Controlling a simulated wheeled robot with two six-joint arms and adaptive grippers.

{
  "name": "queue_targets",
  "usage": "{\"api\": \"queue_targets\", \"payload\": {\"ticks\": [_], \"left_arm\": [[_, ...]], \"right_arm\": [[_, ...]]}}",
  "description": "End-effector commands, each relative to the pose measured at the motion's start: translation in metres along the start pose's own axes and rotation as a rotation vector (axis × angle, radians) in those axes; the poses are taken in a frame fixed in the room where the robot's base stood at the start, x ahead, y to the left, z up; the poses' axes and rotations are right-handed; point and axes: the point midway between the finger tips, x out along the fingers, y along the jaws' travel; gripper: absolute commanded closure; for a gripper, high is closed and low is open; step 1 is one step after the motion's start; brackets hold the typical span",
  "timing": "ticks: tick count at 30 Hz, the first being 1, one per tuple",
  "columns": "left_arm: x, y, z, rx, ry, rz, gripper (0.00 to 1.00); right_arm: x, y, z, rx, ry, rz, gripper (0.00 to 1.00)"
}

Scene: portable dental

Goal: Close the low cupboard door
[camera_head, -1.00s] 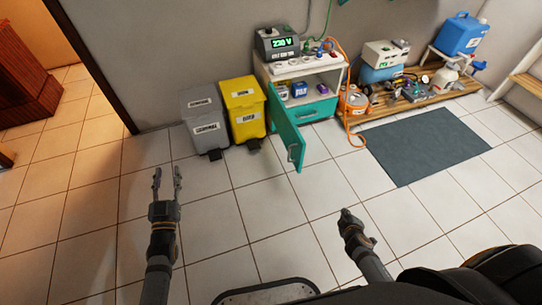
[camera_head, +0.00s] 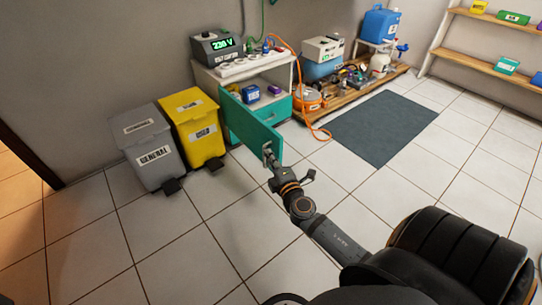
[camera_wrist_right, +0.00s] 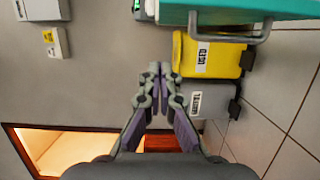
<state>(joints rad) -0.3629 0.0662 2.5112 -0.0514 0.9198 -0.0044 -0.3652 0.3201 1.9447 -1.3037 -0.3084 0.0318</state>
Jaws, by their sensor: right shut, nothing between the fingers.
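The low white cupboard (camera_head: 242,73) stands against the wall with its teal door (camera_head: 250,128) swung open into the room. My right gripper (camera_head: 268,158) is at the door's free outer edge, close to the door handle. In the right wrist view its fingers (camera_wrist_right: 157,72) are together and empty. The teal door (camera_wrist_right: 245,10) and its grey handle (camera_wrist_right: 222,39) show at the top of that view, beyond the fingertips and not between them. I cannot tell whether the gripper touches the door. My left gripper is out of view.
A yellow bin (camera_head: 195,127) and a grey bin (camera_head: 148,147) stand left of the cupboard. An orange hose (camera_head: 305,108) hangs right of it, near a low wooden shelf (camera_head: 375,95) with equipment. A dark mat (camera_head: 383,125) lies on the floor. Tiles ahead are clear.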

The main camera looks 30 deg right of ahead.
Motion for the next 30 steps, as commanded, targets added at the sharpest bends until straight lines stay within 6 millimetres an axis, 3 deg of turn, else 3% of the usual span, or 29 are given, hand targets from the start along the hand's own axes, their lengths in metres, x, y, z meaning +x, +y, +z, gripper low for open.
{"api": "queue_targets", "payload": {"ticks": [9,18,30], "left_arm": [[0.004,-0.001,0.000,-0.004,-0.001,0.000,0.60],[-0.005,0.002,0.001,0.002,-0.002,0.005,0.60],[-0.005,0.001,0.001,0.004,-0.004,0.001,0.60]], "right_arm": [[0.070,0.001,0.000,0.001,-0.001,0.001,1.00],[0.077,-0.002,0.036,-0.002,0.000,-0.001,1.00],[0.078,-0.001,0.039,0.000,0.000,-0.002,1.00]]}}
